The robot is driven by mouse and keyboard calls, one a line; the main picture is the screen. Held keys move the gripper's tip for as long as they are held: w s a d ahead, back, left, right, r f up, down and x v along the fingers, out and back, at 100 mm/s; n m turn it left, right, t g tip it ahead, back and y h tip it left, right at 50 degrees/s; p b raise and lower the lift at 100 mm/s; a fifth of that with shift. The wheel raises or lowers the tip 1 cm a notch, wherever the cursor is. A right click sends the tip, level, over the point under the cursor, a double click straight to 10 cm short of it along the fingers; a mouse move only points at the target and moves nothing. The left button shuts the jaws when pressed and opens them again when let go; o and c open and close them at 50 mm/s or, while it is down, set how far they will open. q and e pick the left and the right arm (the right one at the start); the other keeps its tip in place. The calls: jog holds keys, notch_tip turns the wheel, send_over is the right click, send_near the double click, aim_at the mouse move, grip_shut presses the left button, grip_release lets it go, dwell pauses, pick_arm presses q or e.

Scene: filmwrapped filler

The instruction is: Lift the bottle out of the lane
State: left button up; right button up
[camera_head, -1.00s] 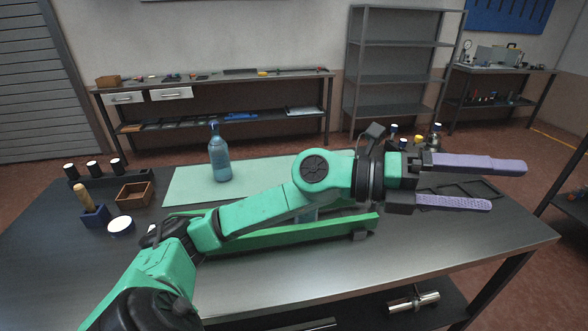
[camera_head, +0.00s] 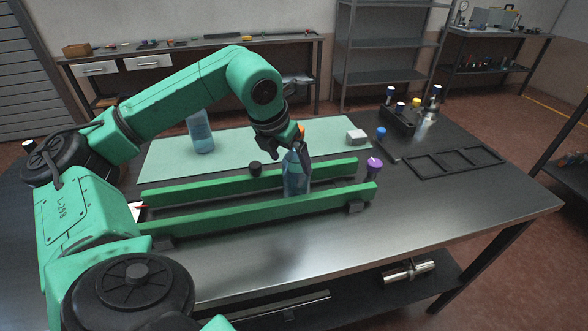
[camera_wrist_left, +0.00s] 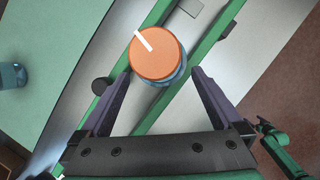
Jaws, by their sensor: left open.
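A clear blue bottle with an orange cap (camera_head: 296,180) stands upright in the lane between a far green rail (camera_head: 220,187) and a near green rail (camera_head: 240,213). My left gripper (camera_head: 297,150) is above and around its upper part, pointing down; the wrist partly hides the cap. In the left wrist view, the orange cap (camera_wrist_left: 154,57) sits between the tips of two open purple fingers (camera_wrist_left: 160,74), with a gap on each side.
Another blue bottle (camera_head: 201,135) stands on the pale green mat (camera_head: 165,160), partly behind my arm. A black knob (camera_head: 255,169) is near the far rail, and a purple-capped item (camera_head: 373,167) near the rails' right end. A black divided tray (camera_head: 455,162) lies right.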

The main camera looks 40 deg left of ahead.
aim_at(295, 183)
pick_arm(q)
jog(key=x, duration=0.6)
jog(key=shift+p, duration=0.3)
jog(key=shift+r, duration=0.1)
jog(key=c, duration=1.5)
jog(key=o, duration=1.1)
jog(key=shift+w, duration=0.1)
jog(key=c, duration=1)
